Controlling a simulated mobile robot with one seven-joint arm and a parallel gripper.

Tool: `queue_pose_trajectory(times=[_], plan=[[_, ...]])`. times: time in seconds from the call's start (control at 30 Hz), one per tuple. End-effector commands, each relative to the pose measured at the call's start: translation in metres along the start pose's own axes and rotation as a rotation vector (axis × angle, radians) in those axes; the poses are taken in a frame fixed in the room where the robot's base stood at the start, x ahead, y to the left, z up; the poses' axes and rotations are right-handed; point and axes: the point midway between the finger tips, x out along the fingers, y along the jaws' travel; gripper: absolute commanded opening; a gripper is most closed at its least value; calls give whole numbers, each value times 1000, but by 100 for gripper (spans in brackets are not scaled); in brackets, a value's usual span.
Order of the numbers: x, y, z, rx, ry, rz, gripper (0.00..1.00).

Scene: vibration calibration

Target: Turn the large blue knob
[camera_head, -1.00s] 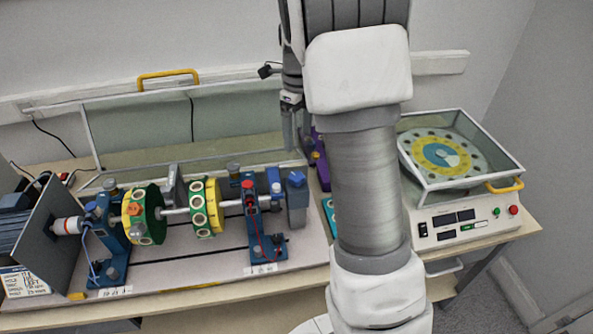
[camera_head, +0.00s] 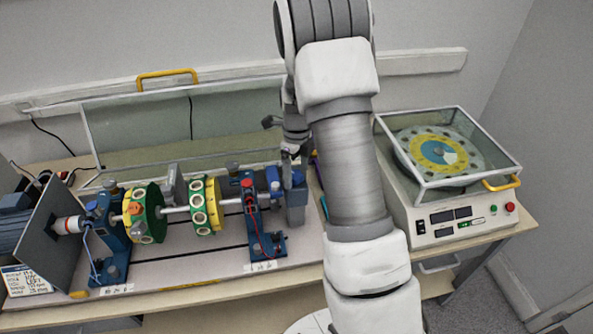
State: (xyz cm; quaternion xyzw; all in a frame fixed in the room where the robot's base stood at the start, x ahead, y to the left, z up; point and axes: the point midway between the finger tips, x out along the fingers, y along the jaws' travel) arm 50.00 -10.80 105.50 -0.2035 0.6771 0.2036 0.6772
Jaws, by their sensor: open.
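The test rig's right end has a blue-grey block (camera_head: 297,212) beside the blue right-hand bearing stand (camera_head: 252,215).
A shaft with a yellow-green disc (camera_head: 147,212) and a second disc (camera_head: 206,205) runs left from the stand. A clear raised cover (camera_head: 130,128) stands behind. A covered turntable unit (camera_head: 440,225) stands right of my arm.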

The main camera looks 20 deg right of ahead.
Motion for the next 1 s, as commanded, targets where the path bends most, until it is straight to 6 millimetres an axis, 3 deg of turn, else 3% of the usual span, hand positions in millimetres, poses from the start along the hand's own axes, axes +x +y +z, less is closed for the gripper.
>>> queue_pose_trajectory(times=[0.07, 0.53, 1.0], plan=[[0, 0, 0, 0, 0, 0, 86], [-1, 0, 0, 0, 0, 0, 1], [0, -1, 0, -120, -1, -1, 0]])
